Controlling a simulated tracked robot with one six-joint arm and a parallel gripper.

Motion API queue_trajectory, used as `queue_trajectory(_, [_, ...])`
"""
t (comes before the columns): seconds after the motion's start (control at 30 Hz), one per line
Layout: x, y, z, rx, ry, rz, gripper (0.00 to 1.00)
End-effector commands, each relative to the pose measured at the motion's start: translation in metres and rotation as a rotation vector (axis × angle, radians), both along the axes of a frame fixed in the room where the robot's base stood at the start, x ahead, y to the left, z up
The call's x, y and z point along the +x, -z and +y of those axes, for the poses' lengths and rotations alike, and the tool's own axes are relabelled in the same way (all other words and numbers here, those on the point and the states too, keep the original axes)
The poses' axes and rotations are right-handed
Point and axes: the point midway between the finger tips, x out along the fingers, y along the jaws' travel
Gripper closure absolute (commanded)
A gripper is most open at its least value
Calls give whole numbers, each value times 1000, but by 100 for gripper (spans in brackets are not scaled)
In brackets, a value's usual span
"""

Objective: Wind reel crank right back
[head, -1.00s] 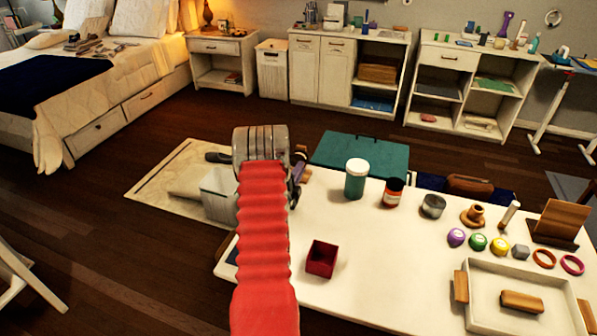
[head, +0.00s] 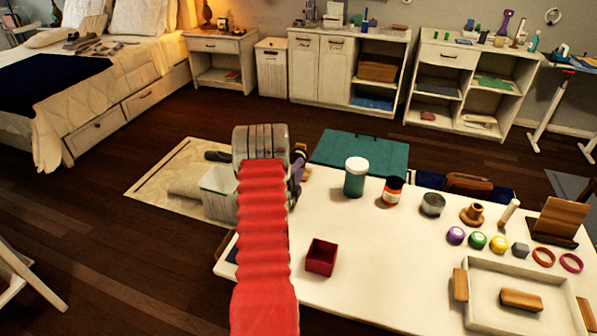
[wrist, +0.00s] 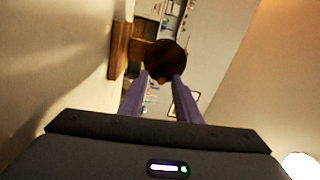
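In the wrist view a dark brown round knob (wrist: 166,58) on a wooden arm sits at the tips of my gripper's purple fingers (wrist: 162,78). A flat wooden piece (wrist: 121,50) stands to its left against a pale surface. The fingers stand apart, with the knob at their tips; I cannot tell whether they press on it. In the head view my gripper (head: 299,166) is at the far left end of the white table, mostly hidden behind my red arm. A small brown piece (head: 306,173) shows beside it. The reel itself is hidden.
The white table (head: 370,270) holds a red box (head: 321,257), a teal-bodied jar (head: 355,178), several small items and a tray (head: 478,318). A green chest (head: 360,153) stands behind it. A white bin (head: 217,195) is on the rug left of my arm.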

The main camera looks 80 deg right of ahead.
Motion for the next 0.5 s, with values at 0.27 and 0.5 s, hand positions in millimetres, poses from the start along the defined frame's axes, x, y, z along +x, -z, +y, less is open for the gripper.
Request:
queue_trajectory(0.27, [2, 0, 11, 0, -2, 0, 70])
queue_trajectory(0.5, [5, 1, 44, 1, -2, 1, 70])
